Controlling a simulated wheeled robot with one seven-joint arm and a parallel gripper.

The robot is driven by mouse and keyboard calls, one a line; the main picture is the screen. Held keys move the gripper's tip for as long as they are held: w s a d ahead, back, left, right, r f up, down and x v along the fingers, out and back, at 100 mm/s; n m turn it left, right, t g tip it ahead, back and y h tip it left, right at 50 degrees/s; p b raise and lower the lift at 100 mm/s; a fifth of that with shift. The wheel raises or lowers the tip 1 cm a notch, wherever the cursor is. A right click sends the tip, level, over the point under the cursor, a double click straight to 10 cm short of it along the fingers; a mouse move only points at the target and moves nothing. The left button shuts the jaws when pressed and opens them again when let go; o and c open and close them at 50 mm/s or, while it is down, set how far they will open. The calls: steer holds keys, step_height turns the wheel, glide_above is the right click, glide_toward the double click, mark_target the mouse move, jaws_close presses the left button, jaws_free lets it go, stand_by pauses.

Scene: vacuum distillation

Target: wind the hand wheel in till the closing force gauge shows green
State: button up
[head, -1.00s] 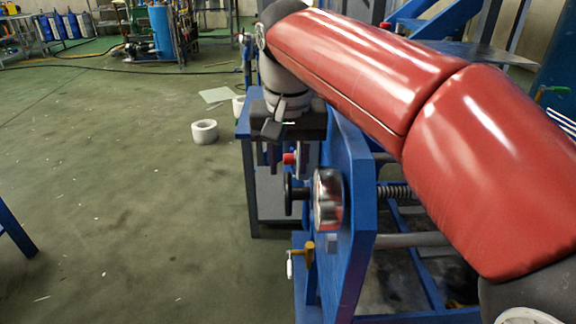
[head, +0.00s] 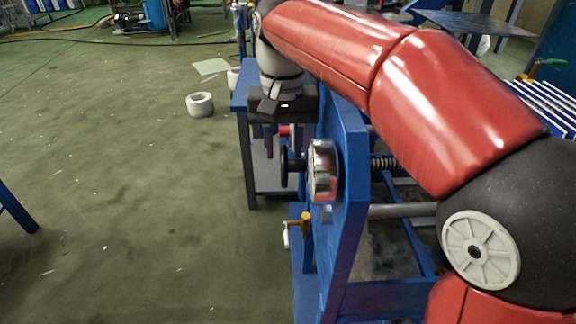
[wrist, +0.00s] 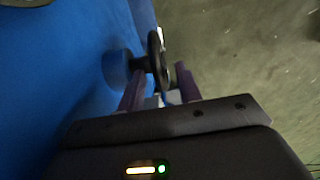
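The black hand wheel (head: 285,166) stands edge-on at the left of a blue upright plate (head: 345,190). In the wrist view the wheel (wrist: 158,62) shows as a thin dark disc on a hub, beside the blue surface. A round chrome housing (head: 322,170), possibly the closing force gauge, sits against the plate; its dial face and colour cannot be read. My gripper (head: 281,148) points down just above the wheel. In the wrist view its purple fingers (wrist: 159,75) are apart, with the wheel's rim showing between their tips. Contact cannot be told.
A red knob (head: 284,131) is close beside the fingers. An orange-handled valve (head: 306,224) is below the wheel. A threaded rod (head: 384,164) runs behind the plate. A white roll (head: 200,104) lies on the floor; the floor at left is mostly clear.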

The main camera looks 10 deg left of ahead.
step_height(320, 180, down, 6)
steer(key=shift+r+b, duration=0.1)
steer(key=shift+b, duration=0.3)
jaws_close()
